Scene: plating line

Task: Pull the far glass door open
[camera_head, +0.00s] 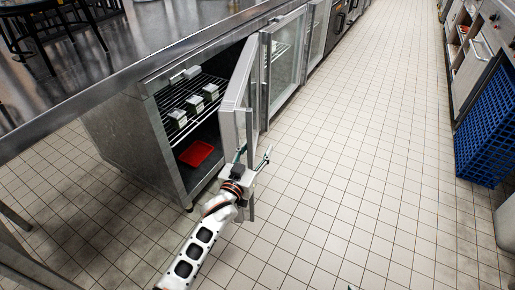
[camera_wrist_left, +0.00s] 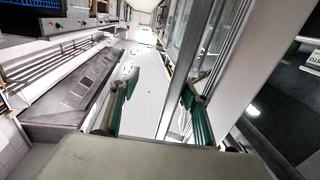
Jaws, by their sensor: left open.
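The glass-door cabinet has an ajar glass door (camera_head: 238,92) that stands out from the front, with its interior showing to the left. Further along are more glass doors, one (camera_head: 286,62) behind the ajar one and another (camera_head: 319,28) beyond; they look shut. My left gripper (camera_head: 254,155) is open at the lower outer edge of the ajar door. In the left wrist view the two green-padded fingers (camera_wrist_left: 158,88) stand apart, with a long metal bar of the door (camera_wrist_left: 182,95) close to the right finger. I cannot tell whether they touch. My right gripper is not in view.
The steel worktop (camera_head: 150,45) covers the cabinet. Inside are a wire shelf (camera_head: 192,103) with several small containers and a red tray (camera_head: 196,153) below. The tiled floor (camera_head: 350,150) is clear in the middle. A blue crate (camera_head: 488,128) stands at the right.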

